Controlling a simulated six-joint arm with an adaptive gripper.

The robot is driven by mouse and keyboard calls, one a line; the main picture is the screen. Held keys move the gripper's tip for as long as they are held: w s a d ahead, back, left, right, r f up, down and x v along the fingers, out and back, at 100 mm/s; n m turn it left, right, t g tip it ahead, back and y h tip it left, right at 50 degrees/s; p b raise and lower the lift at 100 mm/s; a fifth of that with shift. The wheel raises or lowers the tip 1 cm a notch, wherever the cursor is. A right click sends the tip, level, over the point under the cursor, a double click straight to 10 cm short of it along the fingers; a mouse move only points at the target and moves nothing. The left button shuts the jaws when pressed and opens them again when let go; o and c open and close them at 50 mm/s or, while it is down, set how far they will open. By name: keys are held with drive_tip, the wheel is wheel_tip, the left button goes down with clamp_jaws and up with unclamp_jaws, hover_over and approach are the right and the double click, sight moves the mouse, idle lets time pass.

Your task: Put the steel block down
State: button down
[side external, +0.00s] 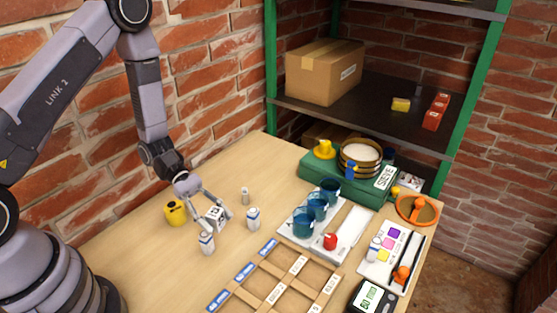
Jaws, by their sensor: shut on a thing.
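My gripper (218,223) is low over the left part of the wooden table, with its fingers pointing down and to the right. It is shut on a small pale block with dark marks, which I take to be the steel block (215,214). The fingers partly cover the block. I cannot tell whether its underside touches the table. A white bottle with a blue label (206,243) stands just in front of the gripper, and another such bottle (253,218) stands to its right.
A yellow container (175,212) is left of the gripper, and a small grey cylinder (245,196) is behind. A divided wooden tray (262,298) with labels is in front. A white tray with blue cups (303,221) is right. Bare table (150,260) lies front left.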

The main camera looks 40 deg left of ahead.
drive_tip(key=w+a+n+t, duration=0.4)
drive_tip(key=w+n+t, duration=0.15)
drive_tip(key=w, duration=0.25)
drive_tip(key=n+t+y, duration=0.4)
drive_tip(key=n+t, duration=0.1)
drive_tip(key=t, duration=0.1)
hover_over(267, 182)
drive_tip(key=f, duration=0.9)
drive_tip(key=shift+s+d+f, duration=0.1)
drive_tip(key=shift+s+f, duration=0.3)
drive_tip(key=shift+w+f+g, duration=0.2)
drive_tip(key=shift+f+g, duration=0.05)
drive_tip(key=shift+w+f, duration=0.15)
drive_tip(key=shift+f, duration=1.55)
